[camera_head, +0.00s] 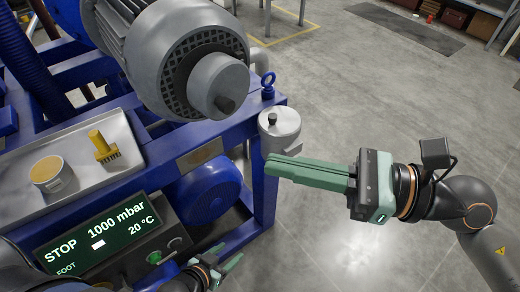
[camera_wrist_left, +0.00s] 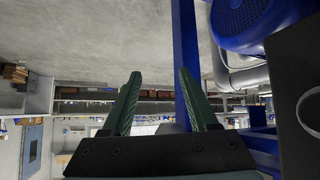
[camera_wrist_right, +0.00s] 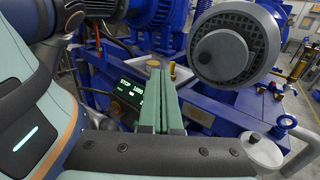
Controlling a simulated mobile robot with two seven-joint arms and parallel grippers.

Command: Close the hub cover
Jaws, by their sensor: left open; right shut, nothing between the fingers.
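A grey round cap (camera_head: 218,88) with a black knob sits on the end of the large grey motor (camera_head: 165,45); it also shows in the right wrist view (camera_wrist_right: 222,55). I cannot tell for sure whether it is the hub cover. A smaller grey pot (camera_head: 280,134) with a black-knobbed lid stands at the blue frame's corner. My right gripper (camera_head: 270,165) is shut and empty, its tips just below this pot in the picture; I cannot tell whether they touch. My left gripper (camera_head: 228,268) is open and empty, low beside the display panel.
A metal tray (camera_head: 115,172) holds a yellow brush (camera_head: 102,145) and a round tin (camera_head: 50,173). The display panel (camera_head: 100,235) reads STOP, 1000 mbar, 20 °C. A blue frame (camera_head: 262,180) borders the machine. The grey floor (camera_head: 340,90) to the right is clear.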

